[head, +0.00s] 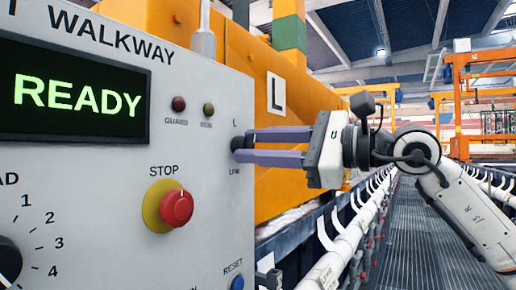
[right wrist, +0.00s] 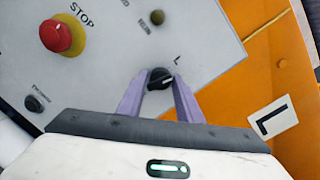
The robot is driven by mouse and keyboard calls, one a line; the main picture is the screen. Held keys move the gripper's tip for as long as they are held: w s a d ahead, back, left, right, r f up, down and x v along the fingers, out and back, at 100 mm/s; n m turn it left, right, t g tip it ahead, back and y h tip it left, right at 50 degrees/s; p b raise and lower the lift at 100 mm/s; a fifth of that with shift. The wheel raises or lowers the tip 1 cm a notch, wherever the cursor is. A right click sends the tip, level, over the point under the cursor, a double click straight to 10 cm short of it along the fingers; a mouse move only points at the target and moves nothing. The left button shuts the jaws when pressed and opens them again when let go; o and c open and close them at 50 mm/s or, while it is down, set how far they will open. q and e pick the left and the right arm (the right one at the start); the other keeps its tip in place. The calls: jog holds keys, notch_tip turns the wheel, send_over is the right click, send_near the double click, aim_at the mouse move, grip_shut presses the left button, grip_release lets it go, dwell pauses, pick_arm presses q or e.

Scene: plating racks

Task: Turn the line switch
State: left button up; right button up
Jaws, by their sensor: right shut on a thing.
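The line switch (right wrist: 160,79) is a small black rotary knob on the grey control panel (head: 215,95). In the head view the knob (head: 238,143) sits at the panel's right edge, between a label "L" above and a "LINE"-like label below. My right gripper (head: 246,145) reaches in from the right. Its two purple fingers are closed on the knob's sides, and the right wrist view (right wrist: 160,88) shows the knob between the fingertips. The knob's pointer mark is small; its exact setting is hard to read. My left gripper is not in view.
A red STOP button (head: 176,208) on a yellow collar sits left of the switch. A READY display (head: 75,100), two small lamps (head: 179,104), a blue RESET button (head: 237,283) and a dial (head: 8,262) share the panel. An orange structure (head: 285,170) stands behind; a grated walkway (head: 405,240) runs right.

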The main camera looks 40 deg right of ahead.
jog(key=m, duration=0.5)
jog(key=shift+d+m+t+b, duration=0.1)
jog(key=shift+m+t+b, duration=0.3)
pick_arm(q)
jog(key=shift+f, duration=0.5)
pick_arm(e)
jog(key=shift+r+m+h, duration=0.1)
jog(key=shift+m+h, duration=0.2)
jog(key=shift+m, duration=1.7)
jog(key=o, duration=0.9)
jog(key=shift+s+d+f+b, duration=0.1)
jog(key=shift+s+f+b, duration=0.05)
jog(key=shift+f+b, duration=0.15)
pick_arm(q)
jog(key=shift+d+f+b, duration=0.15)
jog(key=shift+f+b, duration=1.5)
jog(key=shift+b, duration=1.25)
pick_arm(e)
jog(key=v, duration=1)
